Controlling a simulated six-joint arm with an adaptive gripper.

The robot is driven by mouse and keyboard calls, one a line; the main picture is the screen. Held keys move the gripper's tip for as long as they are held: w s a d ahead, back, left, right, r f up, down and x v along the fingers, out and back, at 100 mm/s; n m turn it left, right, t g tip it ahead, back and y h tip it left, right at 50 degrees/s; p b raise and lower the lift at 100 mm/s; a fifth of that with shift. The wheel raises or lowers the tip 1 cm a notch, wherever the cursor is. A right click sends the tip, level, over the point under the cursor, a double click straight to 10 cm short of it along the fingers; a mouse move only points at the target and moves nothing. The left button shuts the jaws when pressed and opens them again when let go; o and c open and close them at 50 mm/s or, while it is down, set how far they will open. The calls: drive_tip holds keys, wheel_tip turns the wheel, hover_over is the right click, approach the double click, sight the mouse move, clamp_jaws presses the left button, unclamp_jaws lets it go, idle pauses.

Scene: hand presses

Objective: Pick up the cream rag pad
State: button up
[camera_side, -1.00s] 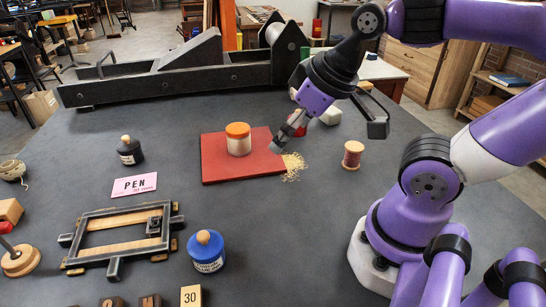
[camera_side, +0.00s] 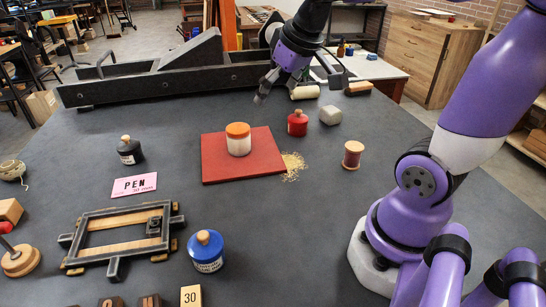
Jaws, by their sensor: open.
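My gripper (camera_side: 298,88) is open and empty at the far side of the dark table, its fingers spread apart in front of the long black press. A pale, rounded block (camera_side: 330,115) that looks like the cream rag pad lies on the table to the right of and nearer than the fingers. It is apart from the gripper, and its colour reads greyish white. A cream roll (camera_side: 305,92) lies just behind it, below the gripper's right finger in the picture; I cannot tell for certain which of the two is the pad.
A red bottle (camera_side: 298,123) stands close left of the pale block. A thread spool (camera_side: 352,154) stands to the right. The black press (camera_side: 180,85) runs along the back.

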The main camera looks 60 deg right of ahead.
drive_tip(key=w+d+f+m, duration=0.2)
drive_tip(key=w+d, duration=0.1)
drive_tip(key=d, duration=0.8)
drive_tip(key=m+g+h, duration=0.1)
drive_tip(key=m, duration=0.1)
hover_over(330, 108)
drive_tip(key=s+a, duration=0.1)
drive_tip(key=s, duration=0.1)
wheel_tip(330, 108, down, 11)
drive_tip(key=shift+w+r, duration=0.1)
drive_tip(key=shift+r, duration=0.05)
drive_tip(key=x, duration=0.6)
drive_tip(key=shift+d, duration=0.1)
drive_tip(key=c, duration=1.2)
